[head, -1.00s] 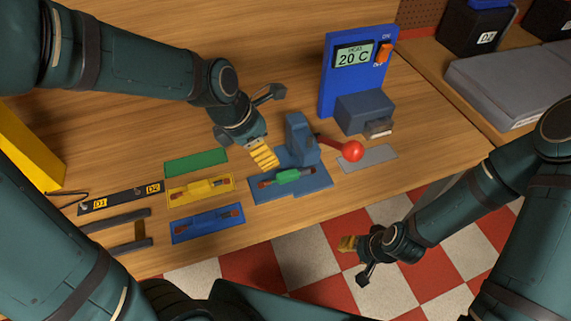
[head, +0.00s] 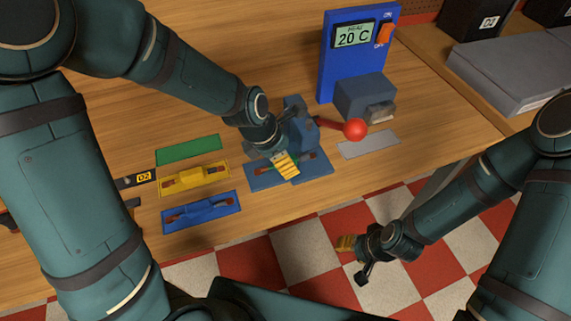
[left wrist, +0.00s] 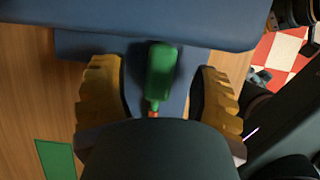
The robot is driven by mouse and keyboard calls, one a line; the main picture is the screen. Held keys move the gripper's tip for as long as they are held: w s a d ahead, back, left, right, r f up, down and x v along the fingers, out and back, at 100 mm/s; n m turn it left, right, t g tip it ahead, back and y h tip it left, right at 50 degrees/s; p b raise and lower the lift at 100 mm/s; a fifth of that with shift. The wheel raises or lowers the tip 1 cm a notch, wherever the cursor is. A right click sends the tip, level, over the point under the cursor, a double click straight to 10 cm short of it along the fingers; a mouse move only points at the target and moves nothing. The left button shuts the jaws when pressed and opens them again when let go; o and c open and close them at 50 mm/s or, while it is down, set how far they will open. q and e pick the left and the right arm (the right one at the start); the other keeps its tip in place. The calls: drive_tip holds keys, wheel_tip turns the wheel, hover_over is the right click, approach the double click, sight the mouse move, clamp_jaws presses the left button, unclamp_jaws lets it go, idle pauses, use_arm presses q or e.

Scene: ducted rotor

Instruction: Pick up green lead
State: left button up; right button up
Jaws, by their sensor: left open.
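The green lead (left wrist: 161,77) lies on the blue press base (head: 318,168) under the blue press column. In the left wrist view it sits between the two yellow fingers of my left gripper (left wrist: 161,95), which are open on either side of it and apart from it. In the head view my left gripper (head: 286,165) is over the base and hides most of the lead. My right gripper (head: 346,244) hangs past the table's front edge, over the floor; whether its fingers are apart is unclear.
A red-balled lever (head: 354,130) sticks out right of the press. A blue heater box (head: 345,85) reading 20 C stands behind it. Green (head: 188,150), yellow (head: 165,186) and blue (head: 175,218) mats lie left; the yellow and blue ones hold leads. A grey mat (head: 368,145) lies right.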

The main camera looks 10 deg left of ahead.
use_arm(q)
drive_tip(key=shift+w+d+f, duration=0.1)
drive_tip(key=shift+d+f, duration=0.05)
drive_tip(key=shift+f, duration=0.25)
clamp_jaws()
drive_tip(key=shift+r, duration=0.1)
